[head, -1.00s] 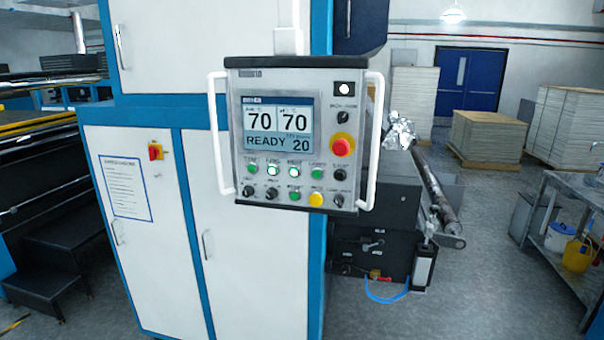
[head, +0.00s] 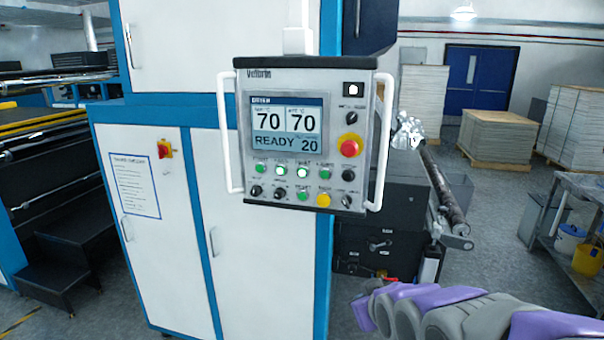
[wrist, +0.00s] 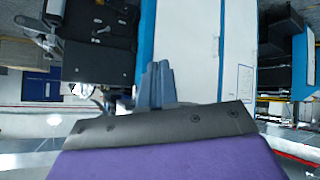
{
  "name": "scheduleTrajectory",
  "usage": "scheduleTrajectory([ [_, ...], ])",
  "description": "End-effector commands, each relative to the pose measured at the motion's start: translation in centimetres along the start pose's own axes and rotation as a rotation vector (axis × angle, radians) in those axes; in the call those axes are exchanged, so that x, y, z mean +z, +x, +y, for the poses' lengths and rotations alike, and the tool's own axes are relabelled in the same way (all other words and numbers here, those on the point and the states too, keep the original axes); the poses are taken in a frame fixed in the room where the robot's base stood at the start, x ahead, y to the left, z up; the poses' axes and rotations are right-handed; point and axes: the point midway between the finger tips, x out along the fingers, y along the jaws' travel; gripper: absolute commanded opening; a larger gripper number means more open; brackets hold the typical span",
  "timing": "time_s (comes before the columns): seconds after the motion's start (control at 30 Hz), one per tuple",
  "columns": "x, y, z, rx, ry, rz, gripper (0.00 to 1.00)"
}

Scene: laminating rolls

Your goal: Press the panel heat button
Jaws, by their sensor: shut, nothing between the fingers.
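The control panel (head: 305,135) hangs on the white and blue cabinet, facing me, in the head view. Its screen (head: 288,134) reads 70, 70, READY and 20. Below the screen is a row of green buttons (head: 302,171), two of them brightly lit; the small labels are too blurred to tell surely which is heat. Below them are black knobs, a green button and a yellow button (head: 323,200). My purple and grey arm is at the bottom right of the head view, apart from the panel. My gripper (wrist: 158,68) shows shut and empty in the wrist view.
White handles (head: 384,145) stick out on both sides of the panel. A red emergency button (head: 349,148) is at its right. A dark machine with a metal roller (head: 445,190) stands behind to the right. Open floor lies before the pallet stacks.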

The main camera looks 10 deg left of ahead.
Motion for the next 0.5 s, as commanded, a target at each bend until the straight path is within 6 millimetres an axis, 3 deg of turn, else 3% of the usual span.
scheduleTrajectory([
  [0.2,-9.1,2.9,-1.4,-0.011,-0.116,0.307,0.00],
  [0.5,-19.9,3.4,-4.0,0.002,-0.221,0.739,0.00],
])
